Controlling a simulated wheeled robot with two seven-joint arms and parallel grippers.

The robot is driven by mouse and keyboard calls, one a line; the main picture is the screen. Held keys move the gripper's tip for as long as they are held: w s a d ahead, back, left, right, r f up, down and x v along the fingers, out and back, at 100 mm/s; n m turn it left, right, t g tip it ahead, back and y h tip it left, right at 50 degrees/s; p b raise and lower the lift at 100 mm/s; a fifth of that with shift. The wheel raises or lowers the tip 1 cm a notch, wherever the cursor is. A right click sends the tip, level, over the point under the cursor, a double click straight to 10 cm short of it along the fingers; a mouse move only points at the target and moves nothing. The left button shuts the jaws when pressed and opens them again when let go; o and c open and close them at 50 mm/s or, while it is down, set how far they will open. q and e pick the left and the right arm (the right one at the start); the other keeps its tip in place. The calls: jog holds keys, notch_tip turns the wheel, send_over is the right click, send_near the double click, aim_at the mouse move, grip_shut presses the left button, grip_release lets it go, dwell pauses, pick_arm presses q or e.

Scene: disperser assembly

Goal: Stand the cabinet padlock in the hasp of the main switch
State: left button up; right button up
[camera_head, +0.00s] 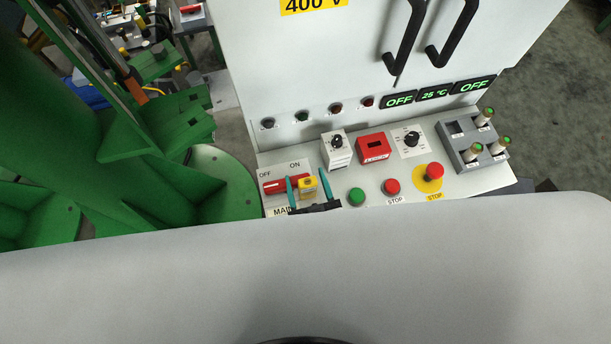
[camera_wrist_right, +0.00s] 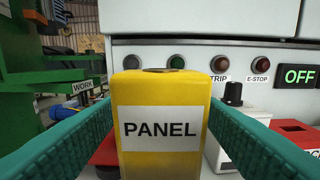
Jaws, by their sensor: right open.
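The yellow padlock (camera_head: 308,190) stands upright on the console, at the right end of the main switch's red handle (camera_head: 280,187). In the right wrist view the padlock (camera_wrist_right: 160,88) fills the middle, with its PANEL label facing the camera. My right gripper (camera_head: 306,181) is open, with one teal finger on each side of the padlock. I cannot tell whether the fingers touch it. The hasp is not distinguishable, and the padlock's lower part is hidden, so I cannot tell how it sits there. My left gripper is not in view.
Right of the padlock are a white selector block (camera_head: 337,152), a red box (camera_head: 374,147), a green button (camera_head: 356,197), a red stop button (camera_head: 392,187) and an emergency stop (camera_head: 434,171). A grey rack (camera_head: 458,146) stands farther right. The cabinet front (camera_head: 330,60) rises behind.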

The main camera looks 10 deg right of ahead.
jog(key=s+d+b, duration=0.1)
jog(key=s, duration=0.9)
jog(key=shift+s+d, duration=0.3)
jog(key=shift+s, duration=0.05)
